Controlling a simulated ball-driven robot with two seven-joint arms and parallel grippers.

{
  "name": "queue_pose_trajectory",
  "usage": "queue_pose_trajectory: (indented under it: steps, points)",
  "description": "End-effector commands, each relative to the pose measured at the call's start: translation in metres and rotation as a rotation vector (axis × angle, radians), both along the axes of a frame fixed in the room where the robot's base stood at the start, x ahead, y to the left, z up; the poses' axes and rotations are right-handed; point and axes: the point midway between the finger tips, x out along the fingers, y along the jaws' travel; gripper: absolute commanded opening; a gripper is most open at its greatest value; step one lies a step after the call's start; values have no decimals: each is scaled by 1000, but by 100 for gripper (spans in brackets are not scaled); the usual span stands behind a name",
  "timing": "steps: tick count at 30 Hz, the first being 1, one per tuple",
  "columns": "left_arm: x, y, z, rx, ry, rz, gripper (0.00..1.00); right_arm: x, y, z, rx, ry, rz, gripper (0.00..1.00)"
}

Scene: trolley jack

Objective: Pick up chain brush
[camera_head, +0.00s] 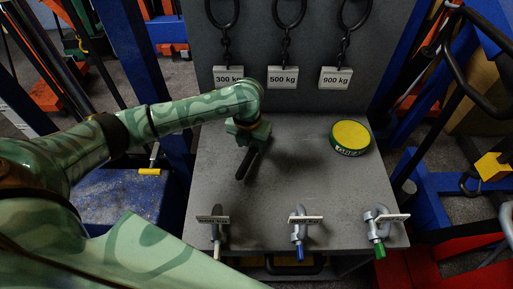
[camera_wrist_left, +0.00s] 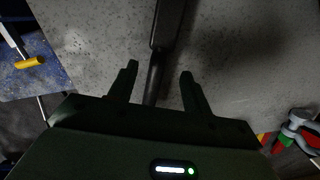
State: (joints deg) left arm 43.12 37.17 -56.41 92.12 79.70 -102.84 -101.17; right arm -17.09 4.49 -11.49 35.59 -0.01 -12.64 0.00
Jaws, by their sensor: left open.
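The chain brush (camera_wrist_left: 168,24) is a long dark thing with a thicker upper part and a thin shaft. In the left wrist view it runs from the top edge down between my two fingers. My left gripper (camera_wrist_left: 160,70) is open, one finger on each side of the thin shaft, with gaps on both sides. In the head view my left gripper (camera_head: 248,146) is over the left middle of the grey table, and a dark slanted shape shows under it. The gripper hides part of it, and I cannot tell finger from brush there. My right gripper is not in view.
The grey table (camera_head: 300,185) holds a round yellow-topped tin (camera_head: 350,136) at right. Several shackles, including a blue-pinned one (camera_head: 299,236), line the front edge. Weight tags such as the 500 kg tag (camera_head: 283,77) hang on the back panel. The table's middle is clear.

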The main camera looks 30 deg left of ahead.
Motion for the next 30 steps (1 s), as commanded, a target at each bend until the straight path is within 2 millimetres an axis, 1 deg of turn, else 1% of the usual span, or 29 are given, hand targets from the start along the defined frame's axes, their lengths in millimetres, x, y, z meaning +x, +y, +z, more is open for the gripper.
queue_pose_trajectory:
  steps: [2,7,10,12,17,20,21,22,23,30]
  points:
    - [1,0,-7,0,1,1,49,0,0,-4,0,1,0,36]
    - [8,3,-36,0,4,2,49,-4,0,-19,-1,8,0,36]
    - [10,3,-49,-1,2,2,49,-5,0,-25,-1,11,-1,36]
    - [10,3,-52,0,1,1,49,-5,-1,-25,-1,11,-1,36]
    - [10,3,-49,0,-1,0,49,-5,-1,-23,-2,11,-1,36]
    - [10,3,-49,0,-1,0,24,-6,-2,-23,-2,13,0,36]
    - [10,3,-49,0,-1,0,13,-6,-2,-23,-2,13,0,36]
    - [10,3,-49,0,-1,0,5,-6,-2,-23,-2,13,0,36]
    - [10,3,-49,0,-1,0,0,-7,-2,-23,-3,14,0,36]
    - [11,3,-49,0,-2,0,0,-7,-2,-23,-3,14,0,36]
